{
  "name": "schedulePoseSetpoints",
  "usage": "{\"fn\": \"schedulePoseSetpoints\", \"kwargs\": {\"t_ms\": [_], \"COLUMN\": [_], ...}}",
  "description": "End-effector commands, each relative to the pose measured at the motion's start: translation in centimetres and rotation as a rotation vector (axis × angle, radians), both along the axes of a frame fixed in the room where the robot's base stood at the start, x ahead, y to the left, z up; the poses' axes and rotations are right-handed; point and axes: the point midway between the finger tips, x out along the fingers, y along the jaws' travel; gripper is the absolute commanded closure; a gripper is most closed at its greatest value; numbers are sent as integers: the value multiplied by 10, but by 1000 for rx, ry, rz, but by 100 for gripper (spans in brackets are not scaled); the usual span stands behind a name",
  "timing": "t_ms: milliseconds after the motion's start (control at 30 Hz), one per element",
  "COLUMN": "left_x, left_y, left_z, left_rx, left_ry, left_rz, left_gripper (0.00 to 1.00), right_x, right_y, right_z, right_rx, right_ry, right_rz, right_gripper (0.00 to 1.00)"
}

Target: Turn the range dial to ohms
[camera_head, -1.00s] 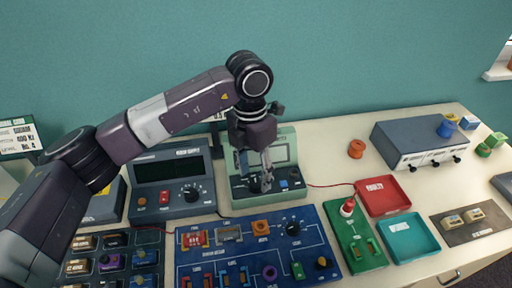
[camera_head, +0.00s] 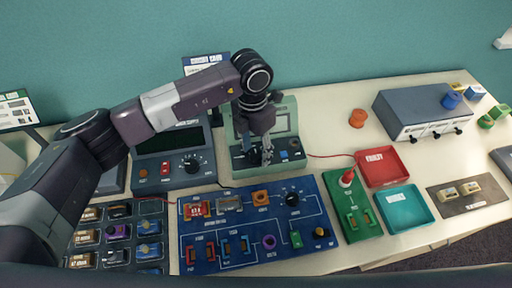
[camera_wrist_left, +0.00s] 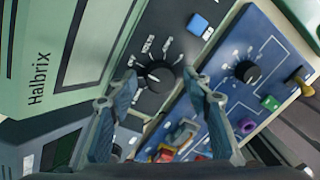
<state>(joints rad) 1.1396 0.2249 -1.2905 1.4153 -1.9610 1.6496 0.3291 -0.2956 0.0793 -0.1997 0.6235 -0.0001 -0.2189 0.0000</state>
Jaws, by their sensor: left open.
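The green meter (camera_head: 283,106) stands at the back of the table, with a grey screen and a dark lower panel. It also shows in the left wrist view (camera_wrist_left: 60,95), marked "Halbrix". In the head view the dial is largely hidden by my left gripper (camera_head: 260,157). My left gripper is open and empty, and its fingertips in the left wrist view (camera_wrist_left: 160,84) stand on either side of the dial. I cannot tell whether they touch it. My right gripper is not in view.
A dark power supply (camera_head: 172,165) with its own dial stands left of the meter. A blue circuit board (camera_head: 225,261) lies in front, and a green board (camera_head: 355,232) to its right. Red (camera_head: 383,168) and teal (camera_head: 403,208) trays lie further right. A red wire runs right of the meter.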

Motion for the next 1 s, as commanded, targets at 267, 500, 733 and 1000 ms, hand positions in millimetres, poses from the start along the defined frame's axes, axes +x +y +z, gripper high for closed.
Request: {"fn": "schedulePoseSetpoints", "kwargs": {"t_ms": [267,500,733,1000], "left_x": [0,0,0,0], "left_y": [0,0,0,0], "left_z": [0,0,-1,-3], "left_rx": [0,0,0,0], "left_ry": [0,0,-1,-3], "left_rz": [0,0,9,118], "left_gripper": [64,91,97,97], "right_x": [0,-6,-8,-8], "right_y": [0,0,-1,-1], "right_z": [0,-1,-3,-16], "right_rx": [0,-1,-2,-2], "right_ry": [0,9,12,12], "right_rz": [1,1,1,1], "right_gripper": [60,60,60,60]}}
